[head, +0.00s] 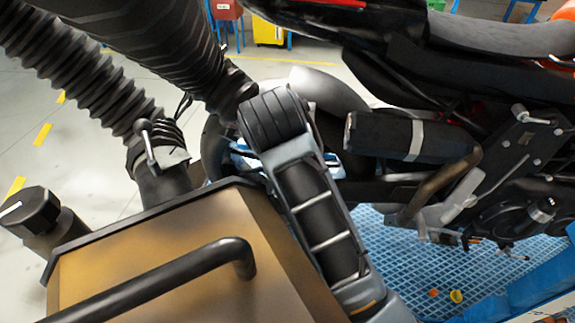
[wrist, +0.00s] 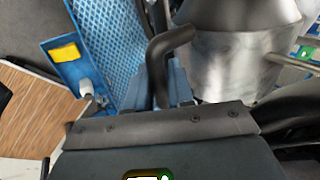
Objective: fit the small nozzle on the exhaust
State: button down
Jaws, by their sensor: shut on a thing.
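The motorcycle's exhaust (head: 385,135), a black muffler with a pale band, points left in the head view. In the wrist view my gripper (wrist: 168,90) is shut on a bent black handle (wrist: 168,48). Beside it is a nozzle (wrist: 235,62) with a grey metal sleeve and a dark cone. A ribbed black hose (head: 180,50) runs down behind my arm in the head view; its end and my fingers are hidden there. A second nozzle (head: 165,180) with a lever hangs from the left hose (head: 75,70). I cannot tell how nozzle and exhaust meet.
A brown cabinet (head: 150,275) with a black bar handle and a black knob (head: 35,215) fill the lower left. The motorcycle (head: 480,45) stands on blue grating (head: 400,265). Small orange and yellow pieces (head: 455,296) lie there. Grey floor is open at left.

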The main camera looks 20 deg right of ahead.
jog(key=shift+w+a+r, duration=0.2)
jog(key=shift+w+r, duration=0.15)
jog(key=shift+r, duration=0.05)
jog(key=shift+s+d, duration=0.7)
jog(key=shift+d, duration=0.3)
jog(key=shift+s+d, duration=0.65)
jog(key=shift+d, duration=0.35)
